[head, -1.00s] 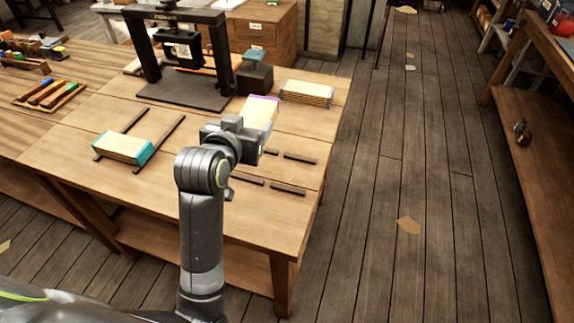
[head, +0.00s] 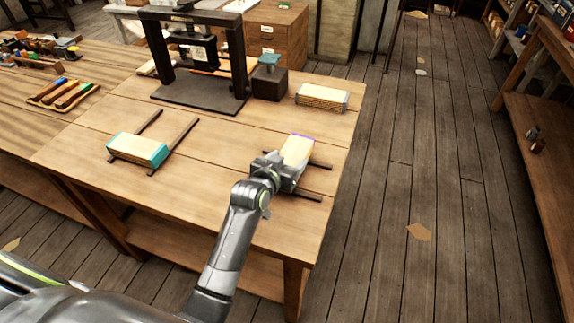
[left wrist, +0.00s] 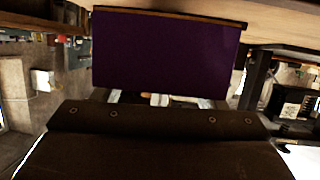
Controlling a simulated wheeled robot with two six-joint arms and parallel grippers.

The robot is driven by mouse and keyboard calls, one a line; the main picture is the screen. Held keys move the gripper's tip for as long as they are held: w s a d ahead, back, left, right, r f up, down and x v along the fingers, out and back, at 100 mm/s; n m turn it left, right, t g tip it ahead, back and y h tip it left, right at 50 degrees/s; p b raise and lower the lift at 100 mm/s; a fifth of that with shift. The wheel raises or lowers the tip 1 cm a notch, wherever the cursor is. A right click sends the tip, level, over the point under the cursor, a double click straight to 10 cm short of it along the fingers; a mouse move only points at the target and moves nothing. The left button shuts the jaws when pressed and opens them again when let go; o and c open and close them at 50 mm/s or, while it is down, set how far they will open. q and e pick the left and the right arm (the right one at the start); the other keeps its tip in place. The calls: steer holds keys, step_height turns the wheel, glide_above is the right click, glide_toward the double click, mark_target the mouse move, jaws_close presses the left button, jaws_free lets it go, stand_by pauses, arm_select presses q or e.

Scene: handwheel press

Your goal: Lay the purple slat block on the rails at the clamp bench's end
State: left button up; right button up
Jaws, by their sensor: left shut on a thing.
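The purple slat block (head: 297,151) is pale wood with a purple edge in the head view. Its purple face (left wrist: 167,52) fills the upper middle of the left wrist view. My left gripper (head: 284,168) is shut on the block at its near end, over the right part of the bench (head: 224,151). Dark rails (head: 308,195) show to the right of and under the gripper; the block and gripper hide parts of them. I cannot tell whether the block touches the rails. My right gripper is not in view.
A teal-ended slat block (head: 138,148) lies on two other rails at the left. A dark press frame (head: 238,68) stands at the back, beside a dark box (head: 269,83) and another slat block (head: 321,97). Open floor lies right of the bench.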

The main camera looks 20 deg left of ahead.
arm_select(q)
steer(key=shift+f, duration=0.9)
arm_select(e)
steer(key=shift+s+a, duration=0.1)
arm_select(q)
steer(key=shift+f, duration=0.15)
steer(key=o, duration=1.6)
steer(key=shift+c, duration=0.2)
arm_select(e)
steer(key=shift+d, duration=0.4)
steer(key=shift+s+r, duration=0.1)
arm_select(q)
steer(key=b+v, duration=0.1)
steer(key=v, duration=1.1)
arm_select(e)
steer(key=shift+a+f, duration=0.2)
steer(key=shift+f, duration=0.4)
arm_select(q)
steer(key=shift+s, duration=0.15)
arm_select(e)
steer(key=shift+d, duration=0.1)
